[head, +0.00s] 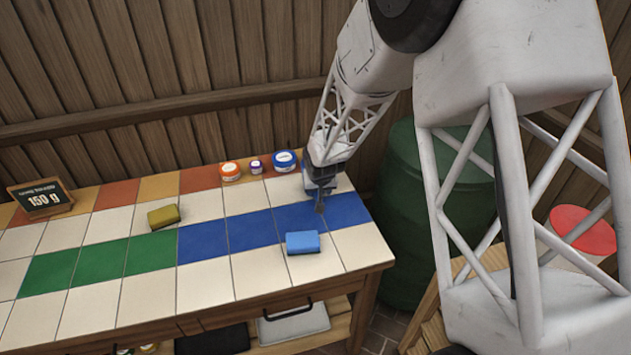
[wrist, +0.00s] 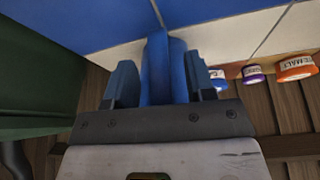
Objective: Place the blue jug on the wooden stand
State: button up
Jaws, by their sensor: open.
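In the wrist view a blue object, seemingly the blue jug (wrist: 178,72), lies between the two fingers of my open gripper (wrist: 160,82). A narrow upright blue part of it faces the camera, and I cannot tell if the fingers touch it. In the head view my gripper (head: 320,200) is low over the back right of the tiled counter and hides most of the jug. A slatted wooden piece (head: 428,333) stands right of the counter, partly behind my arm; I cannot tell if it is the wooden stand.
An orange jar (head: 230,172), a small purple jar (head: 256,167) and a blue-lidded jar (head: 285,161) stand left of my gripper. A green barrel (head: 410,210) stands beyond the right edge.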

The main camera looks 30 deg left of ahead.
jog(key=shift+c, duration=0.2)
dwell(0.4)
grip_shut()
